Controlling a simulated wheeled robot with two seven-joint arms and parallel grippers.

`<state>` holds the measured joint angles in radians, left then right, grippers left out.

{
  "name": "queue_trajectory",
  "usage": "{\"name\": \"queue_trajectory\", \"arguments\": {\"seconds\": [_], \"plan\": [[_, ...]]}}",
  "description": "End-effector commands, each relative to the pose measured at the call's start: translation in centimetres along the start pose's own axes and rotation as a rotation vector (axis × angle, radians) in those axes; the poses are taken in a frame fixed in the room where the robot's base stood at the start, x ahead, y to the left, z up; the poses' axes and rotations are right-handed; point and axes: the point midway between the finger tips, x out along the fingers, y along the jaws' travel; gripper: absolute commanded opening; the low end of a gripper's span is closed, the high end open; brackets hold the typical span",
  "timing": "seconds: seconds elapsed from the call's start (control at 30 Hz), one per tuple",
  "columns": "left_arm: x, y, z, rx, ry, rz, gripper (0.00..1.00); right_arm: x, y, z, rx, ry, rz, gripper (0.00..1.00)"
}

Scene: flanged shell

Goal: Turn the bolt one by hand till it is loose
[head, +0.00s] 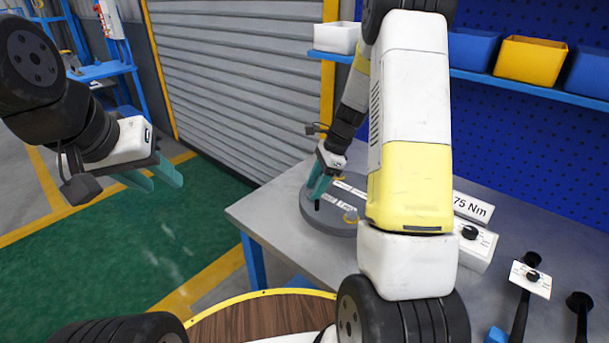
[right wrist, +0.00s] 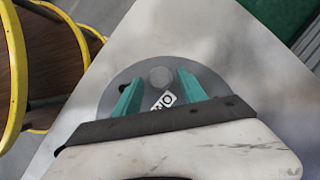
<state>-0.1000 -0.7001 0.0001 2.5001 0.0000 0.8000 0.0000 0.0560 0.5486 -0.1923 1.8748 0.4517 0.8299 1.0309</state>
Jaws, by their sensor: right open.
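The flanged shell (head: 318,219) is a round grey disc lying on the bench, partly hidden behind my right arm. It also shows in the right wrist view (right wrist: 108,98), with a round grey bolt-like head (right wrist: 160,76) near its edge. My right gripper (head: 318,193) is over the shell's left part. Its teal fingers (right wrist: 160,90) are open, one on each side of the round head, with gaps visible. A dark upright pin (head: 317,205) shows by the fingertips. I cannot tell which is bolt one. My left gripper (head: 160,182) is open and empty, off the bench.
The grey bench (head: 270,212) has free room left of the shell. A box with a black knob (head: 475,243), a "75 Nm" sign (head: 472,207) and black-handled tools (head: 520,310) are at the right. Bins (head: 530,61) stand on a shelf behind. A yellow-rimmed round wooden top (head: 250,322) is in front.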

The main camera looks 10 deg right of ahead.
Motion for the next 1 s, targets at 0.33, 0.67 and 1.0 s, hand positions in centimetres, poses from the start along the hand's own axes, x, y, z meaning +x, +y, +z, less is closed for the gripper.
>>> {"name": "queue_trajectory", "arguments": {"seconds": [0.33,0.67,1.0], "plan": [[0.00,0.00,0.00,0.000,0.000,0.000,0.36,0.12,0.00,-0.01,0.000,0.000,0.000,0.31],[0.00,0.00,0.00,0.000,0.000,0.000,0.36,0.09,-0.02,-0.02,-0.002,0.001,0.000,0.00],[0.00,0.00,0.00,0.000,0.000,0.000,0.36,0.11,-0.19,-0.08,-0.098,0.002,0.040,0.00]]}}
